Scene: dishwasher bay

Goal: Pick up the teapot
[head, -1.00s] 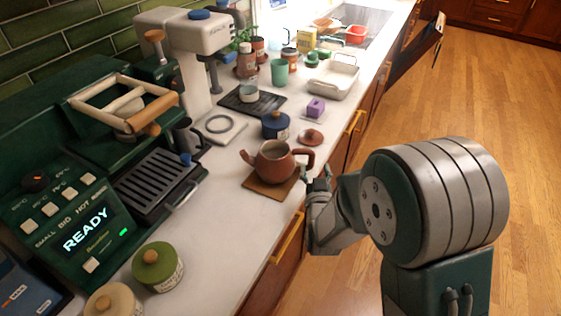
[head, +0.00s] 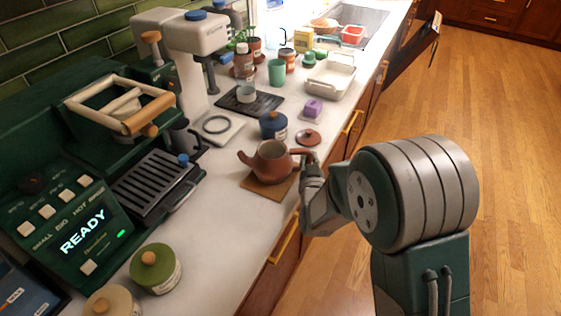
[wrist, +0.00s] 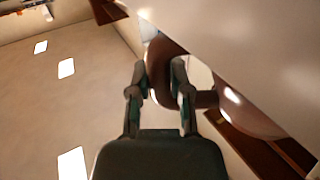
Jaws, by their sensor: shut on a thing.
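The brown teapot (head: 269,162) is lidless and upright at the wooden mat (head: 266,189) near the counter's front edge. I cannot tell whether any gap lies between it and the mat. Its spout points left and its handle points right. My gripper (head: 309,160) is shut on the teapot's handle. In the wrist view, my gripper (wrist: 160,80) has one finger on each side of the brown handle, with the teapot's body (wrist: 248,115) to the right. The loose brown lid (head: 308,138) lies on the counter behind the handle.
A blue pot (head: 273,125) stands close behind the teapot. A purple block (head: 313,107) and a white dish (head: 330,80) are farther back. The green coffee machine (head: 75,225) is at left, with a green jar (head: 155,269) in front. The counter left of the mat is clear.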

